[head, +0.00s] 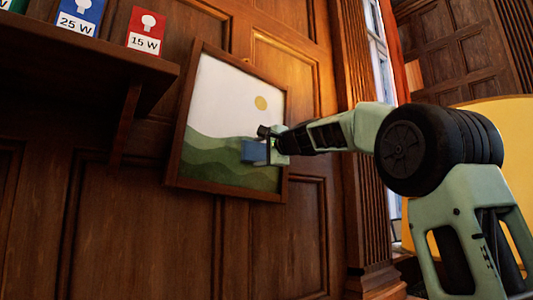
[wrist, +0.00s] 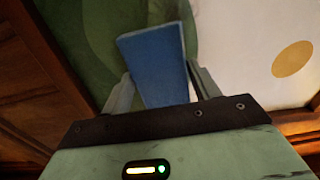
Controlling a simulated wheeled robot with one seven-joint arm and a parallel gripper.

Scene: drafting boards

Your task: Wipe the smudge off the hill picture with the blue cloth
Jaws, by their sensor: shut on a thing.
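The hill picture (head: 211,170) hangs framed on the wood-panelled wall in the head view, with green hills, a pale sky and a yellow sun. It hangs a little tilted in that view. My gripper (head: 268,148) is in front of its lower right part. The gripper is shut on the blue cloth (head: 253,152), which lies over the hills and seems to be at or very near the picture. In the wrist view the blue cloth (wrist: 155,65) stands between the two fingers of my gripper (wrist: 160,92). I see no smudge; the cloth and gripper hide part of the picture.
A dark wooden shelf (head: 80,45) juts out at the upper left, holding a blue 25 W box (head: 78,16) and a red 15 W box (head: 146,31). A yellow curved surface (head: 500,150) is at the right behind my arm. The wall below the picture is clear.

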